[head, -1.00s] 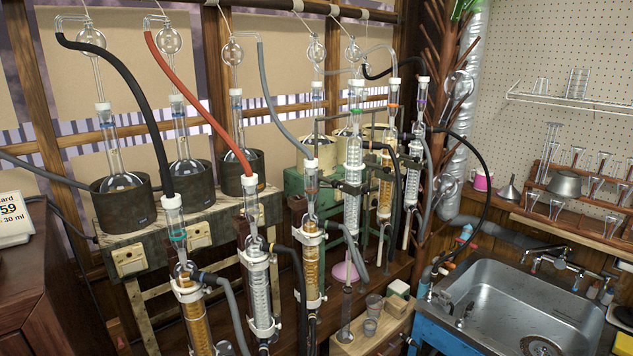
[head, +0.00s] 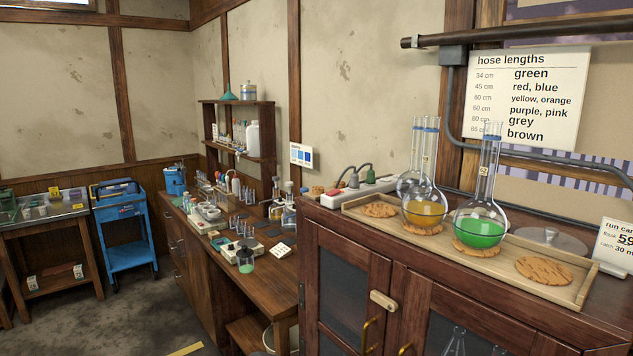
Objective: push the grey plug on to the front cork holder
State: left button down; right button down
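I cannot pick out a grey plug for certain. A white power strip (head: 343,191) on the dark cabinet holds a red plug (head: 353,182) and a greyish-green plug (head: 370,177) with dark cables. Cork rings lie in a wooden tray (head: 470,264). The right-hand cork ring (head: 543,269) and the left-hand cork ring (head: 379,210) are bare. Flasks with orange liquid (head: 425,212) and green liquid (head: 480,233) stand on others. A small pale block (head: 383,301) sits on the cabinet front; I cannot tell whether it is cork. Neither gripper is in view.
The dark cabinet (head: 335,237) fills the right foreground, with a grey lid (head: 550,239) and run card (head: 616,246) on top. A cluttered wooden bench (head: 268,291) stands left of it. A blue cart (head: 128,225) is farther back. The floor (head: 125,318) at left is open.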

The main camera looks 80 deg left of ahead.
aim_at(354, 183)
jog(key=u, duration=2.4)
jog(key=i+j+z, duration=0.1)
jog(key=z, duration=0.35)
jog(key=j+z, duration=0.55)
jog(key=z, duration=0.3)
jog(key=j+z, duration=0.1)
jog(key=j, duration=0.35)
jog(key=j+z, duration=0.15)
jog(key=j, duration=0.3)
jog(key=k+j+z, duration=0.1)
jog(key=j, duration=0.35)
jog(key=j+z, duration=0.1)
jog(key=j, duration=0.35)
jog(key=k+j+z, duration=0.15)
jog(key=j, duration=0.3)
jog(key=k+j+z, duration=0.1)
jog(key=j, duration=0.3)
jog(key=k+j, duration=0.1)
jog(key=j, duration=0.3)
jog(key=k+j, duration=0.15)
jog(key=j, duration=0.25)
jog(key=k+j, duration=0.1)
jog(key=j, duration=0.3)
